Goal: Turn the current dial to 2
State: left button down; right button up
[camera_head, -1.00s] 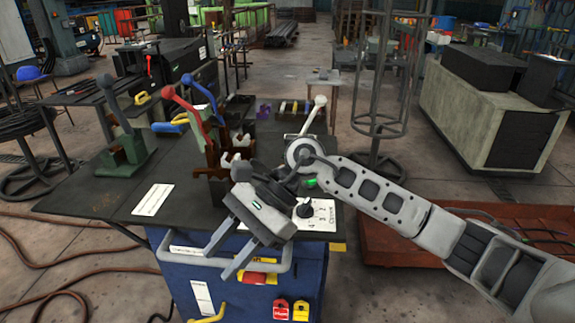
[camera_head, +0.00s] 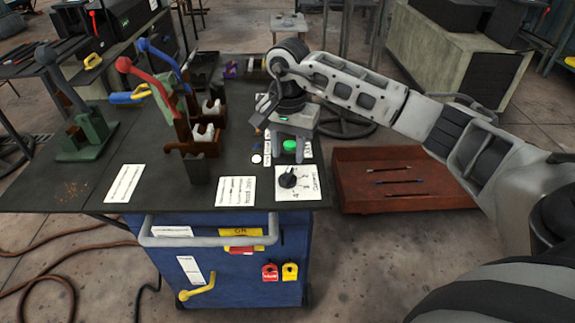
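The current dial (camera_head: 288,179) is a black round knob on a white plate at the front right of the dark bench top. The plate carries small numbers and a word along its right side; I cannot tell surely which number the knob points to. My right gripper (camera_head: 289,143) points down just behind the dial, over the area of a green button (camera_head: 289,146). It looks open and empty, with its fingers apart on either side of the button, and it does not touch the dial. My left gripper is not in view.
Red (camera_head: 140,72) and blue (camera_head: 155,58) levers stand left of the gripper on a brown mechanism. A green lever stand (camera_head: 85,135) is further left. White label cards lie along the front. A grey handrail (camera_head: 208,240) runs along the blue cabinet (camera_head: 230,275). A rusty tray (camera_head: 395,185) lies on the right.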

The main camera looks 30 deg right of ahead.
aim_at(287, 173)
notch_tip(287, 173, down, 6)
jog(key=shift+r, duration=0.1)
grip_shut()
